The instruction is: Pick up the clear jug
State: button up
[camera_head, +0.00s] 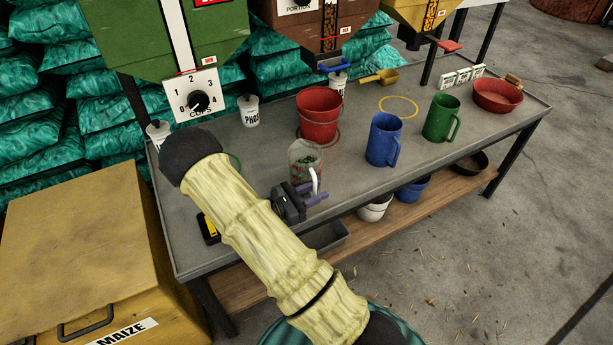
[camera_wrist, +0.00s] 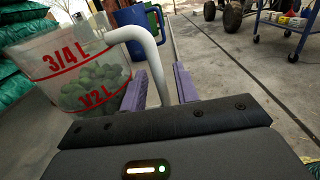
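The clear jug (camera_head: 303,154) stands on the grey workbench, with green pellets inside and a white handle (camera_head: 314,178) facing me. In the wrist view the jug (camera_wrist: 80,62) fills the left, with red 3/4 L and 1/2 L marks. My gripper (camera_head: 312,192) is level with the handle, at the near side of the jug. In the wrist view its purple fingers (camera_wrist: 160,84) stand on either side of the white handle (camera_wrist: 156,62), with a visible gap to the right finger. The gripper looks open. The lower part of the handle is hidden behind the gripper body.
A red bucket (camera_head: 319,116) stands behind the jug. A blue mug (camera_head: 382,140) and a green mug (camera_head: 440,118) stand to its right. A yellow-and-black device (camera_head: 208,229) lies near the bench's front edge. A lower shelf (camera_head: 262,284) holds pots.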

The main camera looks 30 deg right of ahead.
aim_at(315, 178)
dwell(0.5)
grip_shut()
jog(key=shift+r, duration=0.15)
notch_tip(315, 178, up, 10)
jog(key=shift+f+p, duration=0.1)
jog(key=shift+p, duration=1.15)
